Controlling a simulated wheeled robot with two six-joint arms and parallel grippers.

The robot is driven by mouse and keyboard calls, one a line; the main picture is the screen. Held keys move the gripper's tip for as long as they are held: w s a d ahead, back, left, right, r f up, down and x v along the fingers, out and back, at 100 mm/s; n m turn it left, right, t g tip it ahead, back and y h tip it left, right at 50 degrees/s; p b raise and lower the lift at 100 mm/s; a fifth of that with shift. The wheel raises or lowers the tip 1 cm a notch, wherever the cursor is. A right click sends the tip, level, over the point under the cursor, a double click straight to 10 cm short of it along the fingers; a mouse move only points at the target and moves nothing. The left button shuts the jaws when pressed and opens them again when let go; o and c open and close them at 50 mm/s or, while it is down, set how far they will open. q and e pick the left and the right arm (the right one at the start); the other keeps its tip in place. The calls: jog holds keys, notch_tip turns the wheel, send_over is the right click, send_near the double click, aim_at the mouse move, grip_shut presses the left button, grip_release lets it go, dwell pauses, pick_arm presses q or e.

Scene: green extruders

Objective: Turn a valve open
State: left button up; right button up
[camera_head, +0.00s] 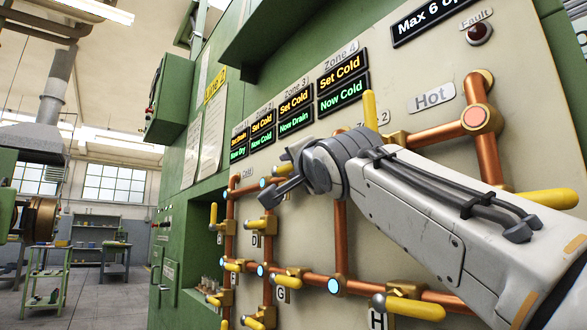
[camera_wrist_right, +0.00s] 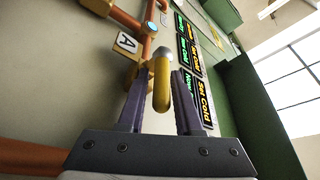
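My right gripper (camera_head: 272,182) reaches in from the right and is close to the pipe panel in the head view. In the right wrist view its two dark fingers (camera_wrist_right: 160,102) are apart, on either side of a yellow valve handle (camera_wrist_right: 162,84), with a gap visible. A tag with the letter A (camera_wrist_right: 126,43) is beside this valve. Other yellow valve handles show, such as the one by tag H (camera_head: 414,308) and an upright one (camera_head: 370,110). My left gripper is not in view.
Copper pipes (camera_head: 340,230) run across the beige panel. Zone displays (camera_head: 342,85) show Cold, Drain and Dry settings above them. A green cabinet (camera_head: 172,95) juts out at the left. The aisle floor (camera_head: 105,290) at the left is open, with a green trolley (camera_head: 48,275).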

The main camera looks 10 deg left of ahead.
jog(key=shift+s+f, duration=0.1)
jog(key=shift+s+d+f+b, duration=0.1)
jog(key=shift+s+b, duration=0.2)
jog(key=b+v, duration=0.3)
jog(key=v, duration=0.6)
jog(key=shift+s+d+b, duration=0.2)
jog(key=shift+b, duration=0.1)
